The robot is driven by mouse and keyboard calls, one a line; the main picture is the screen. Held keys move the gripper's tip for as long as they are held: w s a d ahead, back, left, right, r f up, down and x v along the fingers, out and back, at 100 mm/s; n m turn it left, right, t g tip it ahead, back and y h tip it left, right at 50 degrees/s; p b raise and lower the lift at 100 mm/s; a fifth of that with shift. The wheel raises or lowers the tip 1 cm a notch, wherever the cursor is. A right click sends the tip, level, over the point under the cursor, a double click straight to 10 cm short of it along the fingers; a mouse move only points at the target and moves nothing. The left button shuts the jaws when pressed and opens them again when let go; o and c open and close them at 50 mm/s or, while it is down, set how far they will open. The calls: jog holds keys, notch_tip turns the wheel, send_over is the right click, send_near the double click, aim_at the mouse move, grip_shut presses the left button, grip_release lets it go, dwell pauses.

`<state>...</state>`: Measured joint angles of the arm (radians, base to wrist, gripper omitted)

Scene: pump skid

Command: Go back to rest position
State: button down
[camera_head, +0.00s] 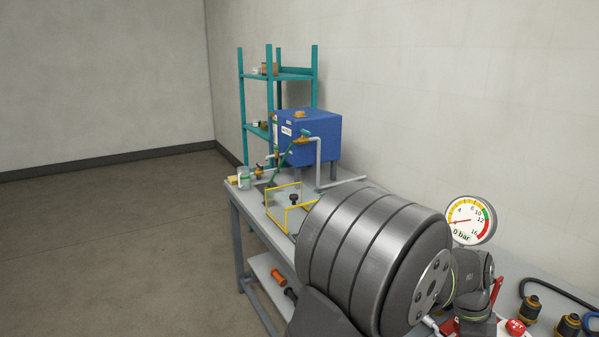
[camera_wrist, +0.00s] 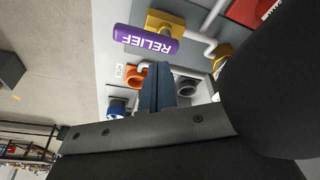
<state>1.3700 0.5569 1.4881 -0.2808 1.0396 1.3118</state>
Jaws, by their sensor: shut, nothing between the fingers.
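My gripper (camera_wrist: 157,88) shows in the wrist view with its two dark fingers together and nothing between them. Its fingertips point toward a purple cylinder marked RELIEF (camera_wrist: 146,40) on a brass fitting (camera_wrist: 166,22); whether they touch anything I cannot tell. An orange part (camera_wrist: 134,76) lies just left of the fingers and a dark round fitting (camera_wrist: 187,87) just right. In the head view my large grey arm links fill the lower middle, and I cannot make out the gripper there.
A grey bench (camera_head: 240,222) carries a blue tank (camera_head: 318,128), yellow frame (camera_head: 285,205), glass jar (camera_head: 243,178) and pipes. A red button (camera_head: 515,327) and black-brass connectors (camera_head: 530,308) are at lower right. A teal shelf (camera_head: 241,100) stands behind. Floor at left is clear.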

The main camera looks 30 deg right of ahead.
jog(key=n, duration=0.1)
jog(key=d+f+n, duration=0.1)
jog(key=shift+s+d+n+t, duration=0.1)
jog(key=shift+s+n+t, duration=0.1)
jog(key=shift+n+t, duration=0.15)
jog(key=s+d+n, duration=0.1)
jog(key=n, duration=0.1)
jog(key=d+f+n+t+h, duration=0.1)
jog(key=d+n, duration=0.1)
jog(key=n, duration=0.1)
jog(key=s+d+f+n+t+h, duration=0.1)
jog(key=n, duration=0.2)
jog(key=shift+s+d, duration=0.25)
jog(key=shift+s, duration=0.05)
jog(key=v, duration=0.9)
jog(key=shift+r, duration=0.25)
